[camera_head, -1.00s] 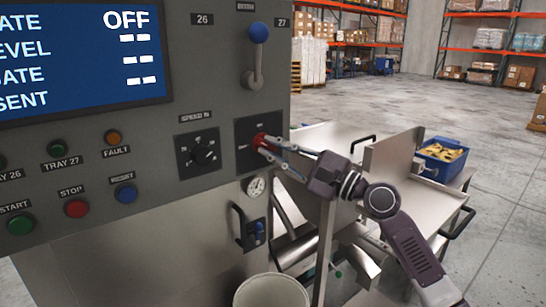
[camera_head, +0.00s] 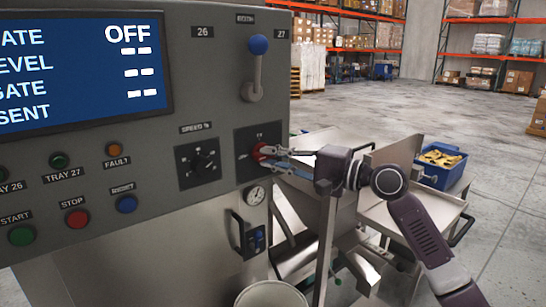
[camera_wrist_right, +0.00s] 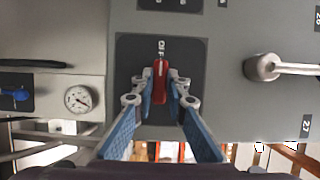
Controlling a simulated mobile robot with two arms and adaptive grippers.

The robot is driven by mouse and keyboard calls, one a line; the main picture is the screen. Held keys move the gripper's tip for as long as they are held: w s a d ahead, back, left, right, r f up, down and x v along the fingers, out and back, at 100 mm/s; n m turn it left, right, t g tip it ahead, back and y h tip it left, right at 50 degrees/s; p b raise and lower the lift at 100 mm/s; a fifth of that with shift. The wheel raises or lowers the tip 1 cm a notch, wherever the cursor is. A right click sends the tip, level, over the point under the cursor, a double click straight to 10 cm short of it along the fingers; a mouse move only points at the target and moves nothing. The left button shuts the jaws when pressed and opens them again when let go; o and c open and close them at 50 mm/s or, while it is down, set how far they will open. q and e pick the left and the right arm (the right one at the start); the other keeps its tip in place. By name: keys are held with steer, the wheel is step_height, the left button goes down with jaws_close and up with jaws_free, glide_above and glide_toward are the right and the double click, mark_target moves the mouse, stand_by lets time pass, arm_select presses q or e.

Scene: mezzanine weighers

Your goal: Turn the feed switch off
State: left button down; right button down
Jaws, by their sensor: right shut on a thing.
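The feed switch is a red rotary knob (camera_head: 262,152) on a dark square plate (camera_head: 245,139) at the right part of the grey control panel. In the right wrist view the red knob (camera_wrist_right: 160,80) sits between the fingers, its handle in line with a marking at the plate's edge that is too small to read surely. My right gripper (camera_head: 268,153) reaches in from the right and is shut on the knob; its fingers (camera_wrist_right: 161,88) lie on both sides of it. My left gripper is not in view.
A speed dial (camera_head: 202,162) is left of the switch, and a blue-tipped lever (camera_head: 256,70) is above it. A gauge (camera_head: 255,195) and a small handle are below. Metal trays, a blue bin (camera_head: 440,162) and a white bucket (camera_head: 271,295) stand nearby. The screen (camera_head: 80,70) shows OFF.

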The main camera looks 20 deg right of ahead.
steer(key=shift+f, duration=0.1)
stand_by(0.3)
steer(key=c, duration=1.9)
jaws_free()
steer(key=shift+c, duration=0.2)
steer(key=v, duration=1.2)
